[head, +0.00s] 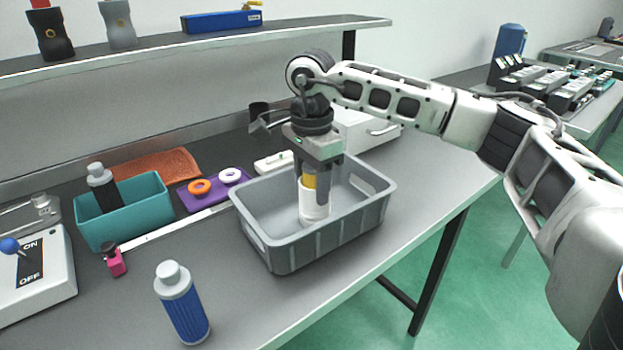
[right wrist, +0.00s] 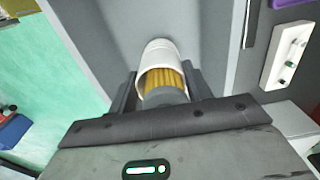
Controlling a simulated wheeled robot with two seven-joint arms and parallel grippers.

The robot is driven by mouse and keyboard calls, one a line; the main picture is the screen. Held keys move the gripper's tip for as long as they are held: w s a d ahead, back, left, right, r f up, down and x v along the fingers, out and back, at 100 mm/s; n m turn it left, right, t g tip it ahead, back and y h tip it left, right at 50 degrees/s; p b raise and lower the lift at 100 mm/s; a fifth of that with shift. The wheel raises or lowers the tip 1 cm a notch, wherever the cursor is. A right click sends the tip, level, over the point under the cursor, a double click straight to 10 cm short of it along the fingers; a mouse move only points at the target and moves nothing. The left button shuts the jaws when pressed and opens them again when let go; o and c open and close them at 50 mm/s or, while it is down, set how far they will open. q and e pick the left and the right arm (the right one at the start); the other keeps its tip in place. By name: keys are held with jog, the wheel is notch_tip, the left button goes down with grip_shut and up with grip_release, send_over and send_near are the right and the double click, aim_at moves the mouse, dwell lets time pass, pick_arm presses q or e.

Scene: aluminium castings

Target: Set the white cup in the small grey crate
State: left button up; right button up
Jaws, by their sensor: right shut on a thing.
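The white cup (head: 314,213) is upright inside the small grey crate (head: 322,245), near its middle. The cup also shows in the right wrist view (right wrist: 158,48). A yellow ribbed item (right wrist: 160,78) with a grey end sits in the cup's mouth. The cup's base is low in the crate; I cannot tell whether it touches the floor. My left gripper is out of view.
A blue bottle (head: 182,305) stands left of the crate at the front. A teal bin (head: 130,222) holds a dark bottle. A purple tray (head: 211,192) with two rings and a white block (head: 273,162) lie behind the crate. The table's front edge is close to the crate.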

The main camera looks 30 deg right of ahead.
jog(key=shift+f, duration=0.15)
jog(key=o, duration=1.3)
notch_tip(320, 180, up, 12)
jog(key=shift+r, duration=0.2)
